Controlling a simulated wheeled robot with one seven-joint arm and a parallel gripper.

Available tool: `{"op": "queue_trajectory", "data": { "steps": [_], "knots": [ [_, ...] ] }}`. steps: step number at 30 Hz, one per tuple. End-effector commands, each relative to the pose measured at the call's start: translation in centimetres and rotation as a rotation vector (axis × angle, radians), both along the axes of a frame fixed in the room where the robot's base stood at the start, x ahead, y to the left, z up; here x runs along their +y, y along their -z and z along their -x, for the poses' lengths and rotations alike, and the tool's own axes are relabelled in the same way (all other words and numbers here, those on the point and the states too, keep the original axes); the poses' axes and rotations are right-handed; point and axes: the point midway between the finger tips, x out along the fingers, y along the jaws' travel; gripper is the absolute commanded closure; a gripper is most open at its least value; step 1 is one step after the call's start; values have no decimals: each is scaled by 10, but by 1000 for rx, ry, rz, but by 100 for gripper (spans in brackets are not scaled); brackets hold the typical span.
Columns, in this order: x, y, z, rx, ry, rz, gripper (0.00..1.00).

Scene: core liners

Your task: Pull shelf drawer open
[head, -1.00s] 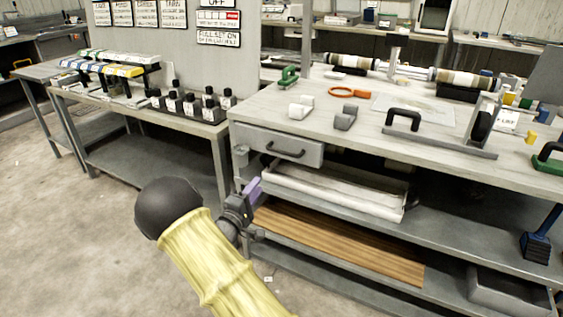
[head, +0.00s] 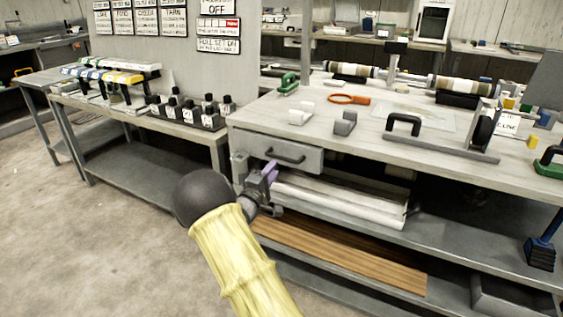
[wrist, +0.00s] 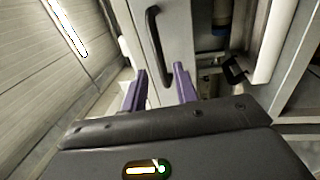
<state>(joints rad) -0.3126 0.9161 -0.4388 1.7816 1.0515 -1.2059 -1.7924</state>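The grey drawer (head: 256,149) sits under the left end of the workbench top and looks shut. Its dark bar handle (head: 285,156) runs across the front. My gripper (head: 272,174) is just below the handle in the head view. In the wrist view, the handle (wrist: 152,45) stands upright in the picture on the drawer front (wrist: 176,30). The two purple fingers of my gripper (wrist: 160,84) are apart, with the lower end of the handle between or just beyond their tips. I cannot tell whether they touch it. Nothing is held.
The workbench top (head: 290,135) carries grey blocks, an orange ring tool (head: 348,99) and a black-handled tool (head: 403,125). Below the drawer, a shelf holds white rolls (head: 340,200) and a lower one brown boards (head: 340,255). The floor at left (head: 90,240) is clear.

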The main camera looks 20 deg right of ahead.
Motion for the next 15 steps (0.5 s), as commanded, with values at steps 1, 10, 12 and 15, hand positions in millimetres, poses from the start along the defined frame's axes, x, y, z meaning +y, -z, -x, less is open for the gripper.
{"op": "queue_trajectory", "data": {
  "steps": [1, 10, 12, 15],
  "knots": [
    [-9, 0, -5, -2, 3, 2, 71],
    [-46, -10, -35, -2, 1, 1, 71],
    [-50, -11, -39, 0, 0, 1, 71],
    [-54, -12, -42, 0, 0, 1, 71]
  ]
}}
